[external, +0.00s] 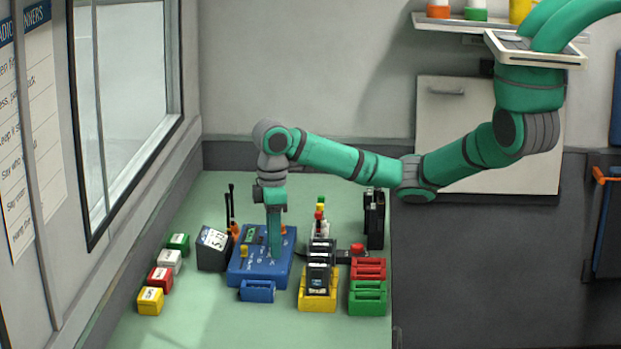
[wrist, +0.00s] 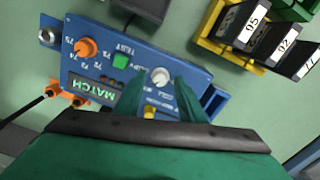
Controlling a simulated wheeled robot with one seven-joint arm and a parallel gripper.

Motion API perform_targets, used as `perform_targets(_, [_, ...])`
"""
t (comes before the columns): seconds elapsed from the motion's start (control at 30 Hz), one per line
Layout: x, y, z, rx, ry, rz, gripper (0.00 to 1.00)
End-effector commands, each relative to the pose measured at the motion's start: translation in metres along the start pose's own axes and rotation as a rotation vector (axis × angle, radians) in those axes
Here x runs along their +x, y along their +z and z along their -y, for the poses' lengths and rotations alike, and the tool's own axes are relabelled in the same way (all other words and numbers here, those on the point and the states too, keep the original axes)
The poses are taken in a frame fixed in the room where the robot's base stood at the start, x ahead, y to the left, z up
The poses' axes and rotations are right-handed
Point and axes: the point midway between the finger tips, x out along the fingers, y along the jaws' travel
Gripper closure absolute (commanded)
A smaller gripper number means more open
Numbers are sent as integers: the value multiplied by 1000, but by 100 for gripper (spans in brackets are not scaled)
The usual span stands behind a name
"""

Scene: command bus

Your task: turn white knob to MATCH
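The blue control box (external: 240,274) stands on the green table. Glowing green letters reading MATCH (wrist: 92,91) show upside down on the box. An orange knob (wrist: 86,47) with numbered marks is at the upper left. A yellow knob (wrist: 150,112) is partly hidden by my gripper. My gripper (wrist: 160,82) points down at the box, its fingers apart on either side of the white knob. I cannot tell whether they touch it. The external view hides the white knob behind my gripper (external: 273,254).
Yellow (external: 318,303), red and green holders stand to the right, with black labelled modules in the yellow one. Small coloured blocks (external: 160,277) line the left edge. Table is clear in front.

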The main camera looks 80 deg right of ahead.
Motion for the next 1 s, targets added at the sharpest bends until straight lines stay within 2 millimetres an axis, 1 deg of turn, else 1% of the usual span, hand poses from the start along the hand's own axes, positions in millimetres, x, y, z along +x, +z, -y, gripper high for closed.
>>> perform_targets(0.17, [-3, 0, 0, -1, 0, 0, 64])
perform_targets(0.27, [-11, 0, -1, -1, 2, -1, 64])
perform_targets(0.37, [-24, 0, -1, -1, 4, -1, 64])
perform_targets(0.7, [-83, 0, -1, -1, 4, -1, 64])
perform_targets(0.83, [-98, 0, 0, -1, 2, -1, 64])
perform_targets(1.0, [-107, 0, 0, 0, 0, 0, 64])
